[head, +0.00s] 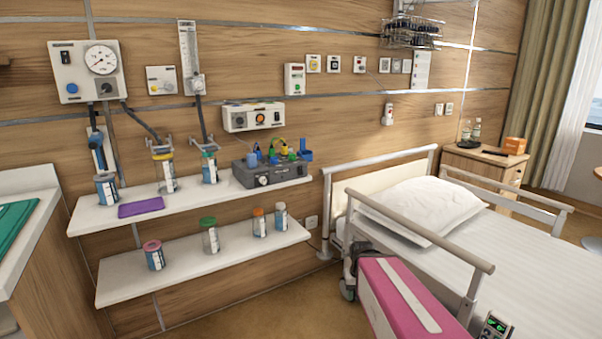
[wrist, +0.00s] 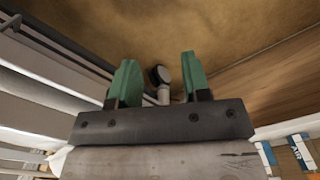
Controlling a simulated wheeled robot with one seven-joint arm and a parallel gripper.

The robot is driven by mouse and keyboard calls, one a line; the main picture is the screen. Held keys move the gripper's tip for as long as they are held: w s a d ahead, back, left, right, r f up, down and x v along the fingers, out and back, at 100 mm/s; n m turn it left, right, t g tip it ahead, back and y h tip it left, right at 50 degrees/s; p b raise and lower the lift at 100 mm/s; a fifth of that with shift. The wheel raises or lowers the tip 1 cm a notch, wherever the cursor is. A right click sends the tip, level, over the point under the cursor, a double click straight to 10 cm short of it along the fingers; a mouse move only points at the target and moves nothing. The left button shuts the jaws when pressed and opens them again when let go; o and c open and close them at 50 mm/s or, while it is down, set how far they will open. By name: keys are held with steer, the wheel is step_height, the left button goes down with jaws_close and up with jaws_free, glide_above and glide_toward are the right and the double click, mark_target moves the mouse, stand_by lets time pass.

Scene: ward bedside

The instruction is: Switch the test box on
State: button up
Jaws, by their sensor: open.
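A dark grey box (head: 270,175) with a round knob on its front stands at the right end of the upper wall shelf. Coloured pieces in blue, green and yellow stand on top of it. I cannot tell for sure which one is the test box, nor read any switch position. My gripper (wrist: 160,80) shows only in the wrist view. Its two green fingers are apart with nothing held between them. A small dark round part on a pale stem shows beyond them.
The upper shelf (head: 95,217) holds jars and a purple cloth (head: 141,206); the lower shelf (head: 125,287) holds several lidded jars. A bed (head: 540,260) with rails and a pink block (head: 405,300) fill the right. A counter (head: 30,180) stands at left. Some floor shows below the shelves.

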steer(key=shift+w+a+r, duration=0.1)
steer(key=shift+w+r, duration=0.1)
steer(key=shift+w, duration=0.1)
steer(key=c, duration=0.5)
steer(key=w+a+r+m, duration=0.1)
steer(key=w+r, duration=0.1)
steer(key=w+r+t, duration=0.1)
steer(key=w, duration=0.1)
steer(key=w+a+r+m+t+y, duration=0.1)
steer(key=w+r, duration=0.1)
steer(key=w, duration=0.1)
steer(key=shift+a+r+m, duration=0.3)
jaws_close()
steer(key=w+a+r+m+t+y, duration=0.1)
steer(key=w+r, duration=0.4)
steer(key=r, duration=0.5)
steer(key=w+a+r+m+t+y, duration=0.2)
steer(key=w+a+r+m+t, duration=0.2)
steer(key=r, duration=0.6)
steer(key=w+a+r+m+t+y, duration=0.1)
steer(key=w+a+r+m, duration=0.3)
steer(key=w+r, duration=0.4)
step_height(320, 180, up, 3)
steer(key=shift+w+a+f+t+y, duration=0.1)
steer(key=shift+w+a+t+y, duration=0.1)
steer(key=shift+t+y, duration=0.35)
